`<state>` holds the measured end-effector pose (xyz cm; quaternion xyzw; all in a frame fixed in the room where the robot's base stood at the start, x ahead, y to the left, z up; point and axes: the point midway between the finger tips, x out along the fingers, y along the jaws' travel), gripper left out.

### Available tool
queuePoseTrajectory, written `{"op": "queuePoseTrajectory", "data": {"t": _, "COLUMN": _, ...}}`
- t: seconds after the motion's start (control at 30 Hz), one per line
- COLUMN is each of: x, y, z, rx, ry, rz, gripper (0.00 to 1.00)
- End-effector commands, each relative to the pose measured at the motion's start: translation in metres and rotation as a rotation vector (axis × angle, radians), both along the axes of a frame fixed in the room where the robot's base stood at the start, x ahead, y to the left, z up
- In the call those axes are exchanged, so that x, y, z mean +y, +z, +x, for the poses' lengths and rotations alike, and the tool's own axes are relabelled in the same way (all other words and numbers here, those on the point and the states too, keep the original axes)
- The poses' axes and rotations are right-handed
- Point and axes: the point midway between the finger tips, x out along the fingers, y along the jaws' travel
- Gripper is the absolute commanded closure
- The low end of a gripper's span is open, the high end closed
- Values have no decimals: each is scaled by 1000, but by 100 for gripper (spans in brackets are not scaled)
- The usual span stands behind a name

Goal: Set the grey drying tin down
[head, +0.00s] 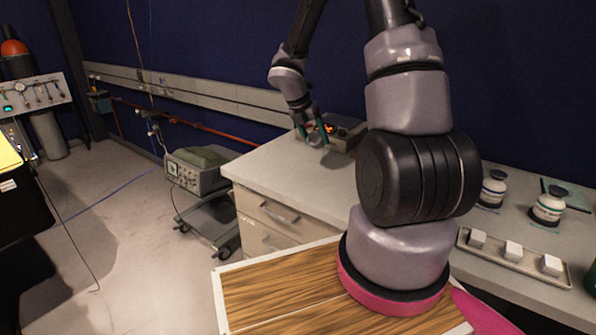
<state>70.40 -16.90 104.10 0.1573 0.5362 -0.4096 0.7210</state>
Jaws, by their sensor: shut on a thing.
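My gripper (312,139) is at the far end of the pale counter (280,162), its green-tipped fingers pointing down. It is shut on a small grey thing between the fingers, which looks like the grey drying tin (313,141). The tin is small in this view and partly hidden by the fingers. I cannot tell whether its bottom touches the counter or hangs just above it. A dark device with an orange display (343,131) stands right beside and behind the gripper.
The counter in front of the gripper is clear. A tray (497,263) with white blocks and white bottles (549,205) stand at the right, beyond my arm. A wall rail (200,88) runs behind the counter. An instrument (196,169) on a cart stands left.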

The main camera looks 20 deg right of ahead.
Motion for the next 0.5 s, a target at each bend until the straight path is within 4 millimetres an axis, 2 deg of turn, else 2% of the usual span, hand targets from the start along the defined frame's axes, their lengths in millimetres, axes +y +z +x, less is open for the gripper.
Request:
{"op": "queuePoseTrajectory", "data": {"t": 0.2, "x": 1, "y": -40, "z": 0, "rx": 6, "ry": 29, "rz": 2, "gripper": 95}}
{"op": "queuePoseTrajectory", "data": {"t": 0.5, "x": 1, "y": -75, "z": 0, "rx": 4, "ry": 25, "rz": 2, "gripper": 95}}
